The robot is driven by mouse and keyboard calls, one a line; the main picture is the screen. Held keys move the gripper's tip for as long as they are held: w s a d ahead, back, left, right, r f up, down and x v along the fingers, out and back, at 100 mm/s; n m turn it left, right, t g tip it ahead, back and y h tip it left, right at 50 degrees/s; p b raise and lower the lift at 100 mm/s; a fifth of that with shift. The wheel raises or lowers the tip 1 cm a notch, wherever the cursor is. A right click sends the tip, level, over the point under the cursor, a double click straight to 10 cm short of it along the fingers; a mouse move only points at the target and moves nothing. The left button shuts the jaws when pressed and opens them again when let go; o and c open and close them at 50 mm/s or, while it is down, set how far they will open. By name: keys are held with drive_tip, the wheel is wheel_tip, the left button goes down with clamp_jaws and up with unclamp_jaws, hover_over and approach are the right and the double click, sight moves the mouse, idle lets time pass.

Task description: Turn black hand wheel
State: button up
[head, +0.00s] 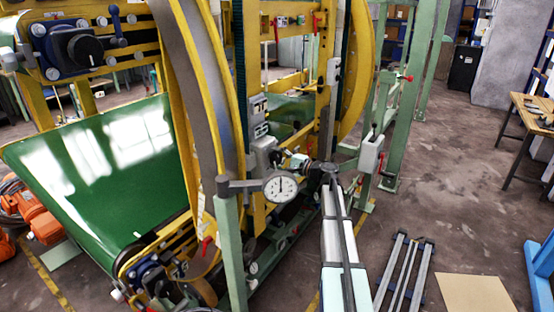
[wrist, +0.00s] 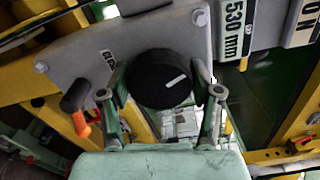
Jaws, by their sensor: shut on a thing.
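The black hand wheel (wrist: 150,82) is a round black knob with a white line on its face. It is mounted on a grey plate (wrist: 70,62) in the wrist view. My gripper (wrist: 161,84) has one finger on each side of the wheel and is shut on it. The white line points to the upper right. In the head view my gripper (head: 298,162) is at the grey box on the yellow frame, right of the dial gauge. The wheel cannot be made out clearly there.
A lever with a dark knob and orange part (wrist: 80,118) sits left of the wheel. A "530 mm" label (wrist: 234,28) is at its upper right. A dial gauge (head: 281,187) on a green post stands close to my gripper. Open floor (head: 450,210) lies to the right.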

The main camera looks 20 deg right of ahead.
drive_tip(key=shift+w+r, duration=0.1)
drive_tip(key=o, duration=1.1)
drive_tip(key=shift+a, duration=0.1)
drive_tip(key=shift+o, duration=0.2)
drive_tip(key=v, duration=1.2)
